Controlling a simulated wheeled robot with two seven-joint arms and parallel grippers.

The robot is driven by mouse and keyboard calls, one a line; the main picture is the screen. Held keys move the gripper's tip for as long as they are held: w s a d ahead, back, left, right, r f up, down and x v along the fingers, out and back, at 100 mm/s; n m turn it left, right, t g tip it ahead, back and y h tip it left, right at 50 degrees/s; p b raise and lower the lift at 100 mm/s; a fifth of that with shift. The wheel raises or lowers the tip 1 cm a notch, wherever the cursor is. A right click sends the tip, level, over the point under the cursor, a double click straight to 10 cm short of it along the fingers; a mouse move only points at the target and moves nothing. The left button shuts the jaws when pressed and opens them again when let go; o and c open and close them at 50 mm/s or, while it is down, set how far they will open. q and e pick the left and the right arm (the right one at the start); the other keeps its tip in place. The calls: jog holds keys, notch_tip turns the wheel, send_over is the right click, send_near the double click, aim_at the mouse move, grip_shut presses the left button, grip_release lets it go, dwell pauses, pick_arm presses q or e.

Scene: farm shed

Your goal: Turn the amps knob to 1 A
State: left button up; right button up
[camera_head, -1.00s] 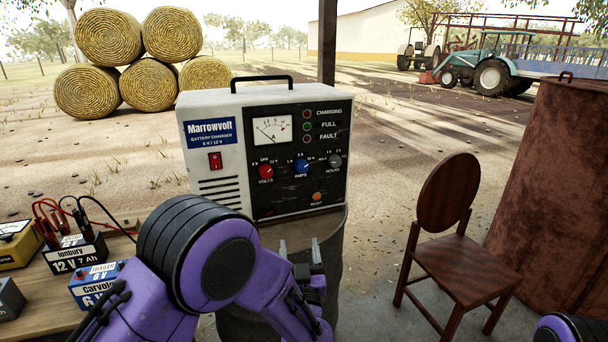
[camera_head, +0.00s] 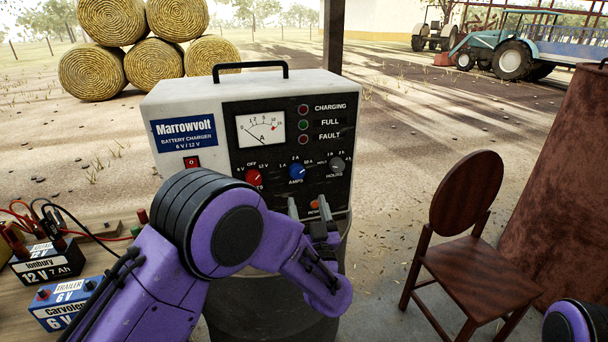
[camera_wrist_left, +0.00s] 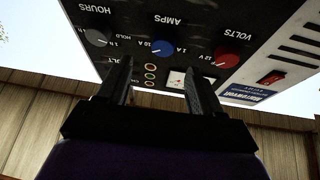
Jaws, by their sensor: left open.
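The battery charger (camera_head: 250,130) is a white box with a black front panel, standing on a dark drum. The blue amps knob (camera_head: 296,172) sits between the red volts knob (camera_head: 253,176) and the grey hours knob (camera_head: 337,165); its pointer is too small to read surely. My left gripper (camera_head: 308,210) is open and empty, in front of the panel's lower part, below the amps knob, near the orange reset button (camera_head: 314,204). In the left wrist view the amps knob (camera_wrist_left: 162,48) shows beyond and between the fingertips, apart from them. My right gripper is out of view.
A bench at left holds batteries, including a black one (camera_head: 48,262) and a blue one (camera_head: 66,300), with red and black cables. Hay bales and tractors are far behind.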

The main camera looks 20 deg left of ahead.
aim_at(298, 176)
pick_arm(q)
jog(key=p+x, duration=0.1)
jog(key=x, duration=0.2)
jog(key=p+x, duration=0.1)
jog(key=x, duration=0.3)
jog(key=shift+a, duration=0.4)
jog(key=shift+w+a+r, duration=0.15)
jog(key=shift+w, duration=0.2)
jog(key=shift+s, duration=0.1)
jog(key=c, duration=1.1)
